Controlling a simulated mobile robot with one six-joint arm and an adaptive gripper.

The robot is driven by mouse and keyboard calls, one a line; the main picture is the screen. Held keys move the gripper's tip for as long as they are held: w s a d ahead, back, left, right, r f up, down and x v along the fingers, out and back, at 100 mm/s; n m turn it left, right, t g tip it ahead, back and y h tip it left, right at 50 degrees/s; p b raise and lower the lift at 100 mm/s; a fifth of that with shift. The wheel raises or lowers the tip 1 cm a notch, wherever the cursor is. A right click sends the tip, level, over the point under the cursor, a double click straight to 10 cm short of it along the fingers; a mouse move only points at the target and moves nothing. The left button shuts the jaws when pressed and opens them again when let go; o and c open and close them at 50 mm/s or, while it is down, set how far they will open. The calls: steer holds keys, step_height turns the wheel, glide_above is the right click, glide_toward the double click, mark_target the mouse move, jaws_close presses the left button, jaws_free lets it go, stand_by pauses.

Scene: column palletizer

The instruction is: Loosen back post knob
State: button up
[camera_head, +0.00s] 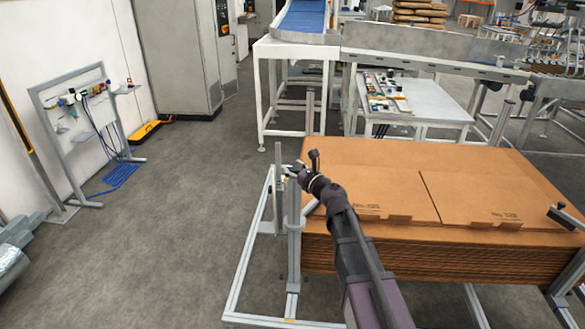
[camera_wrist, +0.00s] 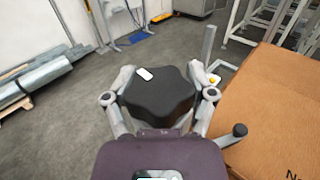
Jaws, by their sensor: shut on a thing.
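The back post knob is a large black lobed knob (camera_wrist: 158,98) in the middle of the wrist view, with a small white mark on top. My gripper (camera_wrist: 160,76) has its two grey fingers closed against the knob's left and right sides. In the head view my gripper (camera_head: 293,172) is at the metal posts by the left edge of the cardboard stack; the knob is mostly hidden there. An upright metal post (camera_head: 278,165) stands just beyond my gripper. A small yellow part (camera_wrist: 214,80) shows to the right of the fingers.
A stack of flat brown cardboard (camera_head: 400,185) lies right of my gripper, close to the arm. A black-tipped handle (camera_wrist: 239,131) stands between gripper and stack. A metal frame (camera_head: 246,250) runs along the floor at left. Floor further left is clear up to a panel stand (camera_head: 85,130).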

steer(key=o, duration=1)
steer(key=v, duration=1.2)
